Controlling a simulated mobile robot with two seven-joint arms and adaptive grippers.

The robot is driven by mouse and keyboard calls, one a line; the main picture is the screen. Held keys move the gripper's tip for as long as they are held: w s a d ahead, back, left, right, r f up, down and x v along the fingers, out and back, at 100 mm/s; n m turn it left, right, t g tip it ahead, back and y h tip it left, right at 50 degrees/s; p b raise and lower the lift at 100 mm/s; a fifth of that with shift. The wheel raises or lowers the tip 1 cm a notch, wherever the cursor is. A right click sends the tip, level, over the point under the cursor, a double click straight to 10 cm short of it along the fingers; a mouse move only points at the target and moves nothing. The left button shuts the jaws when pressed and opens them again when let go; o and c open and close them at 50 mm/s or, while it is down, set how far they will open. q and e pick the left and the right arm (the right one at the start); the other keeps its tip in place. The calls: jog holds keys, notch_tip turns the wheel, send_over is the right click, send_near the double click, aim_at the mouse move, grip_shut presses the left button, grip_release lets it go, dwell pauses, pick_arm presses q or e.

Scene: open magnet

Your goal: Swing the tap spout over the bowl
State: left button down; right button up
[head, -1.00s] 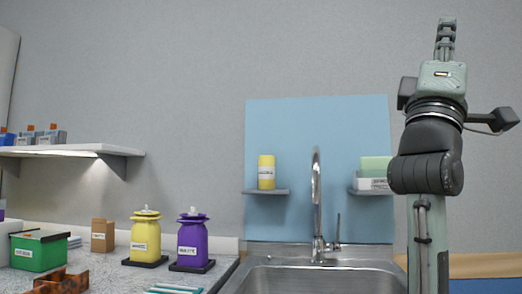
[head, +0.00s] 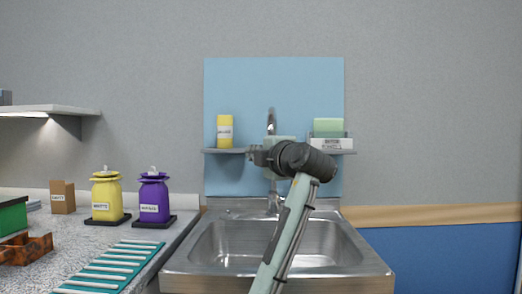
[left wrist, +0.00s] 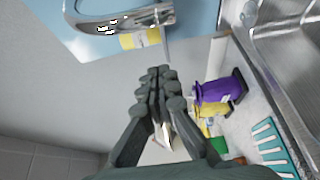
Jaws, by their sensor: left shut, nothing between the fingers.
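The chrome tap stands behind the steel sink, with its spout top (head: 271,122) showing above my arm and its base (head: 275,203) below. My left wrist and gripper hide its middle. The sink bowl (head: 315,240) is in front of the tap, partly behind my forearm. My left gripper's fingers are hidden in the head view. In the left wrist view my left gripper (left wrist: 156,76) is shut and empty. A chrome piece (left wrist: 120,18), likely the spout, lies beyond the fingertips, apart from them in the picture. My right gripper is not in view.
A yellow bottle (head: 225,131) and a box with a green block (head: 328,134) stand on small shelves beside the tap. A yellow bottle (head: 107,196) and a purple bottle (head: 153,200) stand on the left counter, near a teal rack (head: 110,268).

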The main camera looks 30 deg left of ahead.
pick_arm(q)
jog(key=shift+w+d+p, duration=0.15)
jog(key=shift+w+p, duration=0.25)
jog(key=shift+w, duration=0.65)
jog(key=shift+w+d+p, duration=0.1)
jog(key=shift+w+p, duration=0.25)
jog(key=shift+w, duration=0.65)
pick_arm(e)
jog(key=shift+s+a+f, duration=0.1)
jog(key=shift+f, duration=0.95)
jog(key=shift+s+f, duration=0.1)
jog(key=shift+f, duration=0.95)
pick_arm(q)
jog(key=shift+w+d+b, duration=0.3)
jog(key=shift+d+b, duration=0.3)
jog(key=shift+b, duration=0.3)
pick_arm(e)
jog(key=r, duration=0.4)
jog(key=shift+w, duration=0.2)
